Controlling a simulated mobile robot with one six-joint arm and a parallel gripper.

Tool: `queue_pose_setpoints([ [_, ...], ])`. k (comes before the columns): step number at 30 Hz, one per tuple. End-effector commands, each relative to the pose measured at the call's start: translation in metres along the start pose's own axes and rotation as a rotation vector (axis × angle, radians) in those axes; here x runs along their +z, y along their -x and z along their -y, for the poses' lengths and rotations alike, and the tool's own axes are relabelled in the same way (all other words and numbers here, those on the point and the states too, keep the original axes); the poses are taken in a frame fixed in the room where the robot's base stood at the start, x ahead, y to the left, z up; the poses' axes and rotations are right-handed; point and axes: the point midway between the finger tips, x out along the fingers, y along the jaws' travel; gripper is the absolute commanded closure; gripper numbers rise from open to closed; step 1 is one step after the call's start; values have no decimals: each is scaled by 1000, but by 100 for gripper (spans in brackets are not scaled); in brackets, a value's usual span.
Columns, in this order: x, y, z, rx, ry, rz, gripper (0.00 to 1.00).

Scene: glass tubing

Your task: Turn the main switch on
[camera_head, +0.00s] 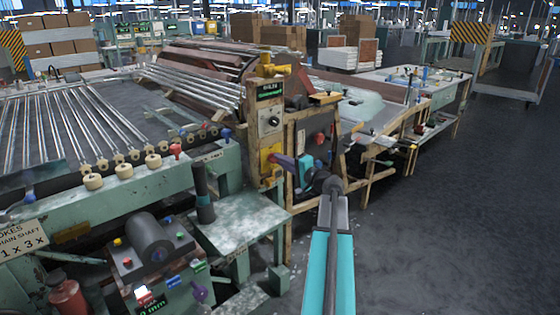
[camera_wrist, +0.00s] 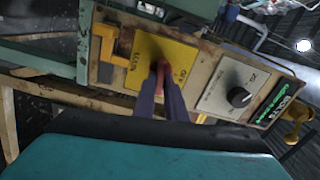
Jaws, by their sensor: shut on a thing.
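The main switch is a small red lever on a yellow plate (camera_wrist: 150,48) with lettering, set in a worn beige control panel (camera_head: 262,128). In the wrist view the red lever (camera_wrist: 160,69) stands between the tips of my purple fingers. My gripper (camera_wrist: 161,84) is shut on it. In the head view my gripper (camera_head: 274,158) reaches the yellow plate (camera_head: 269,168) from the right, and its fingers largely hide the lever. The lever's exact position against the plate's lettering is hard to read.
A black round knob (camera_wrist: 238,97) and a lit green sign (camera_wrist: 272,105) sit on the same panel. A yellow fixture (camera_head: 272,68) tops the panel. A machine bed with glass tubes (camera_head: 60,130) lies left. Open dark floor (camera_head: 450,220) lies right.

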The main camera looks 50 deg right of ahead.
Motion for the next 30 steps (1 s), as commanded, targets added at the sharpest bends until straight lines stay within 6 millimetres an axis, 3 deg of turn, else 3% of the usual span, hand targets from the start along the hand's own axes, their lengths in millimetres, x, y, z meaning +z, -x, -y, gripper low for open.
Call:
queue_pose_setpoints([
  [9, 0, -1, 0, -2, -149, 2, 100],
  [24, 0, -1, 0, -3, -178, 1, 100],
  [25, 0, -1, 0, -3, -178, 1, 87],
  [28, 0, -1, 0, -2, -176, 0, 71],
  [30, 0, 0, 0, -2, -176, 0, 70],
])
